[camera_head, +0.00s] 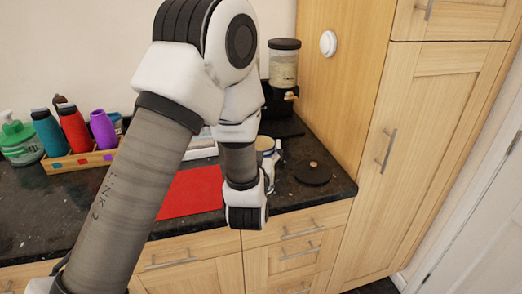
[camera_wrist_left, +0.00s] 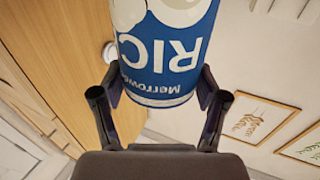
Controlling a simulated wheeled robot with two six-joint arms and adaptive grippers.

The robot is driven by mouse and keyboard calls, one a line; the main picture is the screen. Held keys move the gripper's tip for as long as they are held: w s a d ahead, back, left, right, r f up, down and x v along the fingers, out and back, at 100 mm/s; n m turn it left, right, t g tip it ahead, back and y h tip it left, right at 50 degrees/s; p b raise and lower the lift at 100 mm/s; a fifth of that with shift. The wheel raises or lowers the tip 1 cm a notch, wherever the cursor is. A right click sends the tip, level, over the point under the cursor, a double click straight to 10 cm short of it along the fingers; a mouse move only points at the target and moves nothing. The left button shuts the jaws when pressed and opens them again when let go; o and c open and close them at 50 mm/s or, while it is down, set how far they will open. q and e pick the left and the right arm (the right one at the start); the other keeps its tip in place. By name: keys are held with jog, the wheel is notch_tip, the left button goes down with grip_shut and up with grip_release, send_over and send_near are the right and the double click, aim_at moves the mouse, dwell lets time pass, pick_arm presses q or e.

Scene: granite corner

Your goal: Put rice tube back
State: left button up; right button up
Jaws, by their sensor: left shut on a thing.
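The rice tube (camera_wrist_left: 165,50) is blue and white with "RIC" lettering, upside down in the left wrist view. My left gripper (camera_wrist_left: 160,86) is shut on it, with one finger on each side near the tube's end. In the head view my left gripper (camera_head: 272,160) is over the dark counter, partly hidden behind my own arm. A pale round top (camera_head: 265,143) beside it looks like the tube's end; the rest of the tube is mostly hidden there. My right gripper is not in view.
A grinder-like machine with a clear jar (camera_head: 284,68) stands at the back by the wooden cabinet side (camera_head: 345,75). A black disc (camera_head: 312,172) lies right of the gripper, a red mat (camera_head: 190,192) left. A wooden rack (camera_head: 80,160) holds several bottles.

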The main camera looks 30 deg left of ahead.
pick_arm(q)
jog(key=w+a+f+p, duration=0.2)
jog(key=w+a+f, duration=0.2)
jog(key=w, duration=0.2)
jog(key=shift+w+a+f, duration=0.2)
jog(key=shift+w+f, duration=0.1)
jog(key=shift+f, duration=0.05)
jog(key=o, duration=1.8)
jog(key=shift+r, duration=0.1)
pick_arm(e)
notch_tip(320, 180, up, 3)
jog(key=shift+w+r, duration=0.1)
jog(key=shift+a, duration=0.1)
